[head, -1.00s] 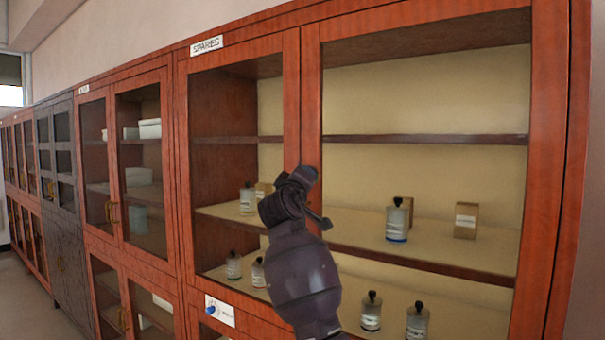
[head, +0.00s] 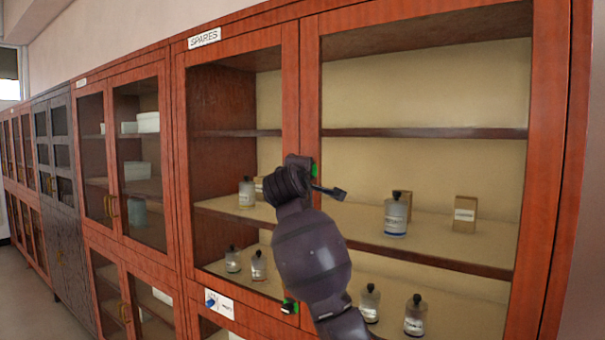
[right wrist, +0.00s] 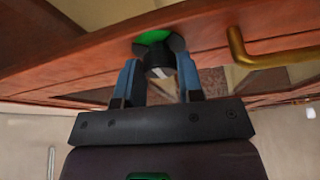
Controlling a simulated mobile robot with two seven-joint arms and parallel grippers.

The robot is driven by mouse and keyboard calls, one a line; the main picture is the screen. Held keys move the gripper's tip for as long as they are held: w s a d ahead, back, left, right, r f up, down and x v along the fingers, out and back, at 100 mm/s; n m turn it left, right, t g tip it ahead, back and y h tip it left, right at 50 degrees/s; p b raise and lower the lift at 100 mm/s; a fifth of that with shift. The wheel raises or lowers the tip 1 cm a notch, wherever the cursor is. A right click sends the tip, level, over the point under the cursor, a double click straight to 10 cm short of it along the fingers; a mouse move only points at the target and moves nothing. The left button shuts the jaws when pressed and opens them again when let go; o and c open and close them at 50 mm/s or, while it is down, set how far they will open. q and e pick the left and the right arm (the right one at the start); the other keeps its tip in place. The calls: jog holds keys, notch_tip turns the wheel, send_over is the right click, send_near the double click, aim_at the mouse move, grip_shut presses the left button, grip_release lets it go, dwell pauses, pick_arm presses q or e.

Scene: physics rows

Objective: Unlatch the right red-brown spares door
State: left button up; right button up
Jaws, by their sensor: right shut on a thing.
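The right red-brown spares door (head: 311,95) is a glazed wooden frame under a SPARES label. It looks closed against the left spares door (head: 290,90). Its latch is a dark knob (right wrist: 158,62) on a round green base (right wrist: 153,38), seen in the right wrist view. My left gripper is not in view.
A brass handle (right wrist: 240,50) stands out to the right of the knob in the right wrist view. Bottles and boxes stand on shelves behind the glass. More cabinets (head: 60,190) run off left.

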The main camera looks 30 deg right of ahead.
jog(key=o, duration=0.9)
jog(key=b+v, duration=0.2)
jog(key=v, duration=0.9)
jog(key=shift+w, duration=0.1)
